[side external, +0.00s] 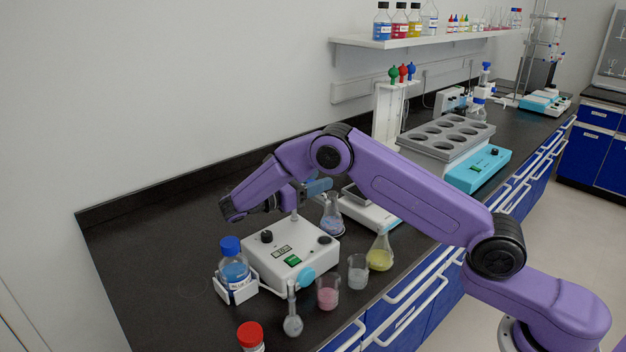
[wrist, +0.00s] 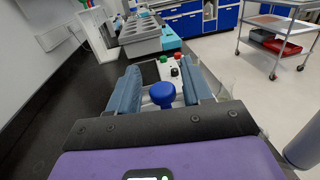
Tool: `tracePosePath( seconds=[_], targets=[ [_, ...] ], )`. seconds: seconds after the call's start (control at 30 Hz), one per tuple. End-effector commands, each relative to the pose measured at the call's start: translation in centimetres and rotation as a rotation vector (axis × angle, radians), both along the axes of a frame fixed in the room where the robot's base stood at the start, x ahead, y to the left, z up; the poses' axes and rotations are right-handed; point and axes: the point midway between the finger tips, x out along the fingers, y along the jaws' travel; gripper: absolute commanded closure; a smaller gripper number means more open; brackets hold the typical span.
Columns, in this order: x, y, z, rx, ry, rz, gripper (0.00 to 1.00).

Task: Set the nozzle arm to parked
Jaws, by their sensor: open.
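My gripper (side external: 318,186) is above the bench, pointing right, with its grey-blue fingers apart. I cannot tell whether the fingers touch the knob. The nozzle arm cannot be picked out clearly; I cannot tell whether the blue knob belongs to it. A white box device (side external: 292,246) with a black knob, a display and a green switch stands below my arm. My forearm hides part of the area behind it.
A blue-capped bottle (side external: 234,264), a round flask (side external: 292,324), two beakers and a yellow flask (side external: 381,251) stand close around the device. Another flask (side external: 331,216) stands just behind it. A grey rack (side external: 447,135) is farther right. The bench at left is clear.

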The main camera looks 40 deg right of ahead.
Motion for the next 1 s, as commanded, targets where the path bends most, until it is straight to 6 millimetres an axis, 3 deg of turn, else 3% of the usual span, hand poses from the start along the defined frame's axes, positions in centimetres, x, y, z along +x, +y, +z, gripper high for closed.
tracePosePath(
  seconds=[0.83, 1.0],
  targets=[
    [0.7, 5.1, 0.0, 0.0, 0.0, 0.001, 0.51],
    [0.7, 5.0, 2.5, 0.001, -0.003, -0.001, 0.51]
  ],
)
